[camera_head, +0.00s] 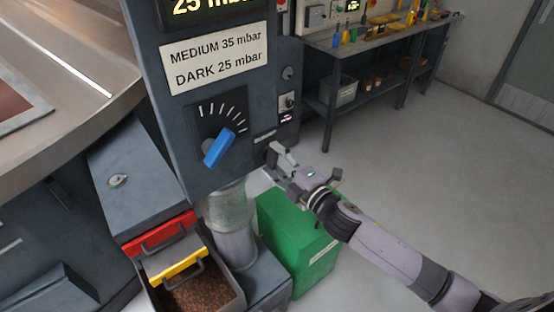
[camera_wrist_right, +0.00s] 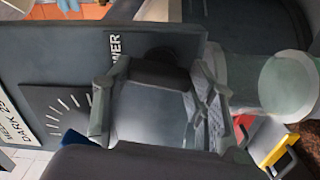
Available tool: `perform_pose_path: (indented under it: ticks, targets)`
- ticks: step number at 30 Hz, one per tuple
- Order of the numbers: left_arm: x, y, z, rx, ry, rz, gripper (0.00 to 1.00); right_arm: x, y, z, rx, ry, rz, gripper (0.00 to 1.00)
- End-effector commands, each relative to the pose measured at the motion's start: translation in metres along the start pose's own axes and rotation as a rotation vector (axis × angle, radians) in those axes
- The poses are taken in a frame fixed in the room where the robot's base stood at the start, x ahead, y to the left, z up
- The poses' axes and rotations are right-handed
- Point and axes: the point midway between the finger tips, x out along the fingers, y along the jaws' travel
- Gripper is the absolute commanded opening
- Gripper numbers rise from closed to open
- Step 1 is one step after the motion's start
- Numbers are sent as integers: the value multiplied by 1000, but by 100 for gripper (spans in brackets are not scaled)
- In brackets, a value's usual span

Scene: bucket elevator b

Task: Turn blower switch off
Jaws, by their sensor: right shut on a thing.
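My right gripper (camera_head: 274,159) is at the panel's lower right corner, just below a small label too small to read in the head view. It is shut on the blower switch, with its fingers at the knob in the right wrist view (camera_wrist_right: 155,82). The fingers hide most of the switch, so its setting cannot be told. My left gripper is not in view.
A blue dial knob (camera_head: 218,149) with a scale is left of the gripper. A green box (camera_head: 296,240) stands below my right arm. A bin of brown beans (camera_head: 200,292) with red and yellow handles is lower left. A workbench (camera_head: 375,42) stands behind; the right floor is clear.

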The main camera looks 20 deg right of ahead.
Motion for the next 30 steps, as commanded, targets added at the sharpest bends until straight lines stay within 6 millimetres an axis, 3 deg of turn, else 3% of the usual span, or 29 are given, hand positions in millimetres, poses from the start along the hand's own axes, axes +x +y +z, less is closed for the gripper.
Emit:
perform_pose_path:
  ticks: [12,28,29,30]
  targets:
    - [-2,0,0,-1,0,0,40,0,0,0,-177,1,0,24]
    - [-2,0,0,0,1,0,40,0,-1,0,-200,1,-1,24]
    - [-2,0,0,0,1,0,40,0,-1,0,-200,1,-1,53]
    - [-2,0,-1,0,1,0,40,0,-1,0,-200,1,-1,55]
